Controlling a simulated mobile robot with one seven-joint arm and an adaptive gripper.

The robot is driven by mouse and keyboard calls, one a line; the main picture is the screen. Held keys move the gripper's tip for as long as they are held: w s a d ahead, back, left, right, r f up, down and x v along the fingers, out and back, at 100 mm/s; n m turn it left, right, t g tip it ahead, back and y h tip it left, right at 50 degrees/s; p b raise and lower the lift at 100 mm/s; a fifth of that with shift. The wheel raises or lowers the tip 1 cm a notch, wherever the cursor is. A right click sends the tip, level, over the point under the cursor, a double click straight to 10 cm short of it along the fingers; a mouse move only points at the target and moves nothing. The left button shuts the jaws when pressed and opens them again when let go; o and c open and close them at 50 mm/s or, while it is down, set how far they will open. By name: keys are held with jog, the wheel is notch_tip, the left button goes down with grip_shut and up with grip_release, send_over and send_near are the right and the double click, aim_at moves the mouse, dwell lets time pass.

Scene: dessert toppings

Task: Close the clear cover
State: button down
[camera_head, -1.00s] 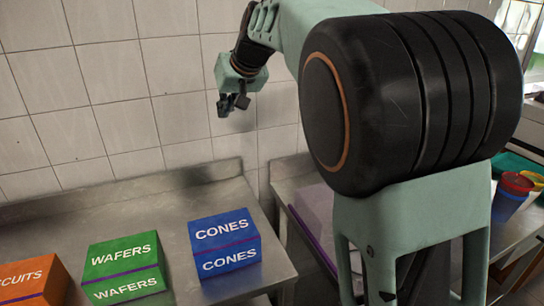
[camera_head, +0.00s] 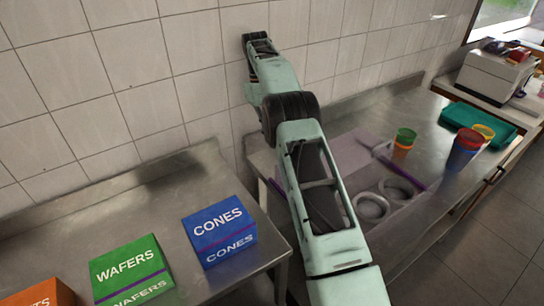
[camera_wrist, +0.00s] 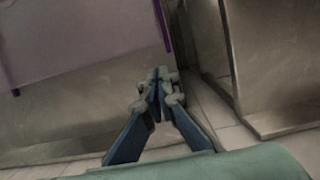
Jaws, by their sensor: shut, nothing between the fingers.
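The clear cover (camera_head: 348,157) is a pale, purple-tinted see-through panel on the steel counter to the right, partly hidden behind my arm. A purple bar (camera_head: 403,168) runs along its right side. The panel lies back from two round openings (camera_head: 371,207), which are uncovered. The wrist view shows a tinted panel with purple edges (camera_wrist: 75,35) at upper left. My gripper (camera_wrist: 158,76) is shut and empty, over the gap beside the counter and apart from the panel. In the head view its fingers cannot be made out at the far end of my arm.
A blue cones box (camera_head: 220,232), a green wafers box (camera_head: 130,270) and an orange box (camera_head: 38,294) stand on the left counter (camera_head: 150,195). Coloured cups (camera_head: 464,150) and a green tray (camera_head: 510,133) are at the right. The tiled wall (camera_head: 130,90) is close behind.

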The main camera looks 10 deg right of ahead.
jog(key=shift+x, duration=5.05)
jog(key=shift+s+d, duration=0.1)
jog(key=shift+s, duration=0.05)
